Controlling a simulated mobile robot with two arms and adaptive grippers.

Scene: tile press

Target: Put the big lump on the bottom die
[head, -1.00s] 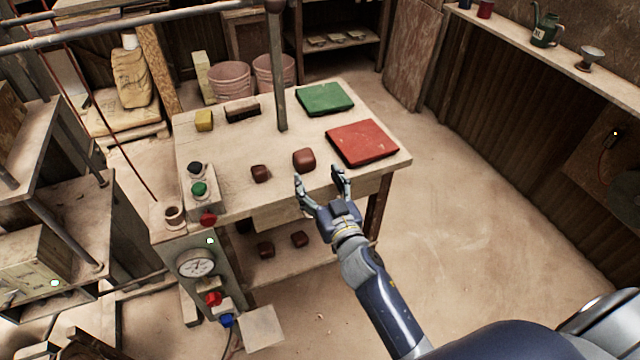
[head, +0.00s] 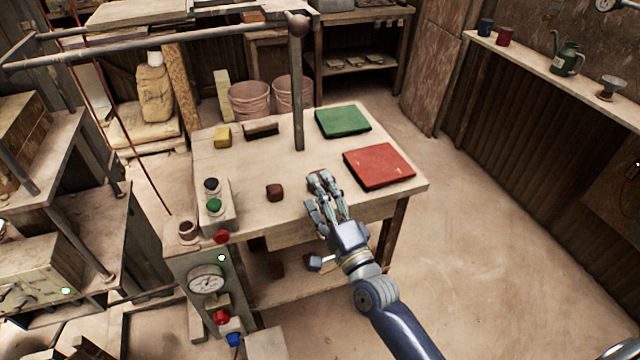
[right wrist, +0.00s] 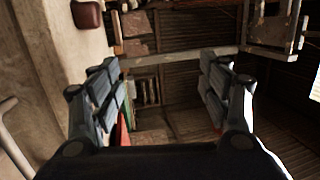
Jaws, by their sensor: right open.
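My right gripper (head: 323,190) is over the front of the wooden table (head: 240,165), left of the red mat. In the right wrist view its fingers (right wrist: 160,78) are apart with nothing between them. The gripper hides the spot where the big lump stood, so I cannot clearly see that lump in the head view. A smaller dark brown lump (head: 275,192) sits on the table to the left. A reddish-brown lump (right wrist: 88,14) shows at the upper left of the wrist view; I cannot tell which. I cannot make out the bottom die for certain.
A red mat (head: 380,165) and a green mat (head: 343,121) lie on the table. A post (head: 298,100) rises behind. A button box (head: 214,207), a yellow block (head: 222,137) and a brush (head: 261,130) stand left.

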